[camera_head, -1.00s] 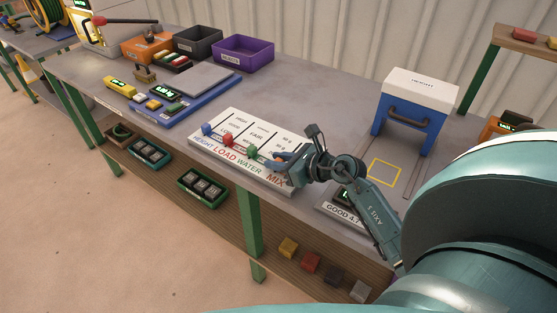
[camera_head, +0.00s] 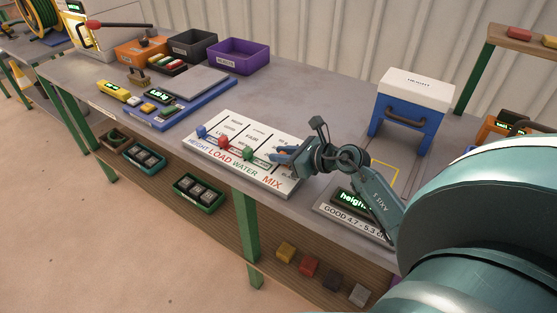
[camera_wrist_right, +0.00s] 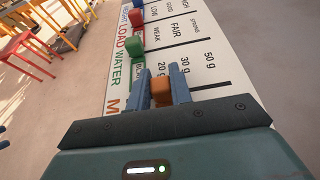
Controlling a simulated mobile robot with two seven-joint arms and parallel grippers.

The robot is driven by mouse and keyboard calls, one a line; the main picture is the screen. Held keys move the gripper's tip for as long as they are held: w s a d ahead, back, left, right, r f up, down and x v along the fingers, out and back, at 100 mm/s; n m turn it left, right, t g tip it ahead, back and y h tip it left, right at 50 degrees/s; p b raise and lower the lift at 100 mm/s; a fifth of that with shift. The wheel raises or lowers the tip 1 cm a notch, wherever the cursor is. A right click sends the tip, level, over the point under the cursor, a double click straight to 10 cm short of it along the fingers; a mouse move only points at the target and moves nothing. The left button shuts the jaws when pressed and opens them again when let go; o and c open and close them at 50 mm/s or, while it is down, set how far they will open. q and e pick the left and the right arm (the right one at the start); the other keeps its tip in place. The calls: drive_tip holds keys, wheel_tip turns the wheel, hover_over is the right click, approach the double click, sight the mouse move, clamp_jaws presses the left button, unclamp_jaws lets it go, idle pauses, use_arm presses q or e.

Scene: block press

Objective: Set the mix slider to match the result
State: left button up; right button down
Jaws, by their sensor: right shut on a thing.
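The slider board (camera_head: 212,152) lies on the bench, with columns lettered HEIGHT, LOAD, WATER and MIX. My right gripper (camera_head: 280,157) is at the MIX column. In the right wrist view its two blue fingers (camera_wrist_right: 161,92) are shut on the orange mix knob (camera_wrist_right: 161,90), which sits beside the 20 g mark; the 30 g and 50 g marks lie to its right. In the head view the fingers hide the knob. The blue knob (camera_head: 201,132), red knob (camera_head: 223,142) and green knob (camera_head: 248,154) stand near the front ends of their slots.
A blue press with a white top (camera_head: 412,105) stands at the right back. A lit display (camera_head: 352,199) sits right of the board, partly behind my arm. Purple (camera_head: 240,55) and dark bins are at the back. Bare bench lies behind the board.

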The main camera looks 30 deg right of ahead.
drive_tip(key=c, duration=1.2)
unclamp_jaws()
drive_tip(key=shift+c, duration=0.2)
drive_tip(key=b+v, duration=0.1)
drive_tip(key=v, duration=1.2)
drive_tip(key=shift+s+d+r, duration=0.1)
